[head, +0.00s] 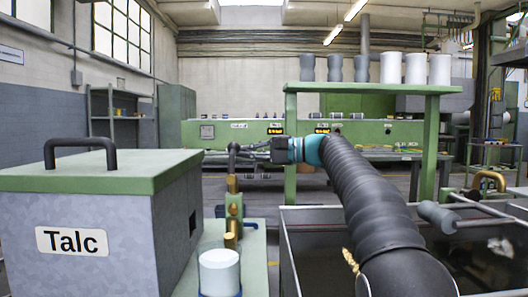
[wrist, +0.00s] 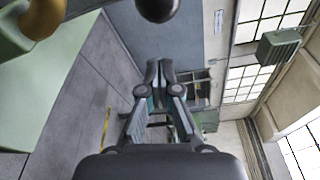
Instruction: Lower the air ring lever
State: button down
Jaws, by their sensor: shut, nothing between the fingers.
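My gripper (head: 243,150) reaches left across the middle of the head view, above a green stand with brass fittings (head: 232,185). In the wrist view my gripper (wrist: 160,70) is shut, its two fingertips together with nothing between them. A dark round knob (wrist: 158,8), which looks like the end of the air ring lever, shows at the top edge of the wrist view, apart from the fingertips. A blurred brass part (wrist: 45,15) is at its top left. In the head view the lever's dark end and my fingertips overlap, so I cannot tell whether they touch.
A grey Talc box (head: 75,241) with a green lid and black handle stands at the left. A white cylinder (head: 219,272) stands beside it. A dark open tank (head: 310,225) is at the right. A green shelf (head: 365,88) with several rolls is behind my arm.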

jog(key=shift+s+a+r+b, duration=0.1)
jog(key=shift+s+r+b, duration=0.15)
jog(key=shift+s, duration=0.7)
jog(key=shift+s+a+r+b, duration=0.1)
jog(key=shift+s+r+b, duration=0.1)
jog(key=shift+s, duration=0.7)
